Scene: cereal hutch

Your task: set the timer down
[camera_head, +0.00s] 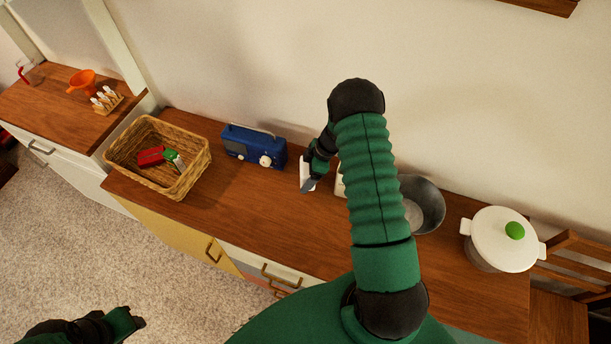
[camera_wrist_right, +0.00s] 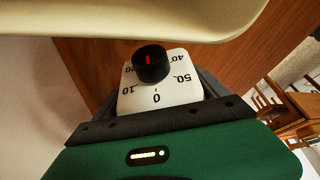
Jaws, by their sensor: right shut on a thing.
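The timer is a white block with a dial and a black knob, seen in the right wrist view (camera_wrist_right: 160,98). My right gripper (camera_wrist_right: 152,100) is shut on it, with a dark finger on each side. In the head view the timer (camera_head: 305,168) shows as a small white patch at my right gripper (camera_head: 308,182), at the wooden counter (camera_head: 255,205) to the right of the blue radio. I cannot tell whether the timer touches the counter. My left gripper (camera_head: 137,318) is at the lower left, away from the counter; its jaws are unclear.
The blue radio (camera_head: 253,146) and a wicker basket (camera_head: 139,178) stand left of the timer. A cream object (camera_head: 340,182), partly hidden by my arm, is close on the right. A metal bowl (camera_head: 427,203) and white pot (camera_head: 500,238) stand further right. The counter's front is clear.

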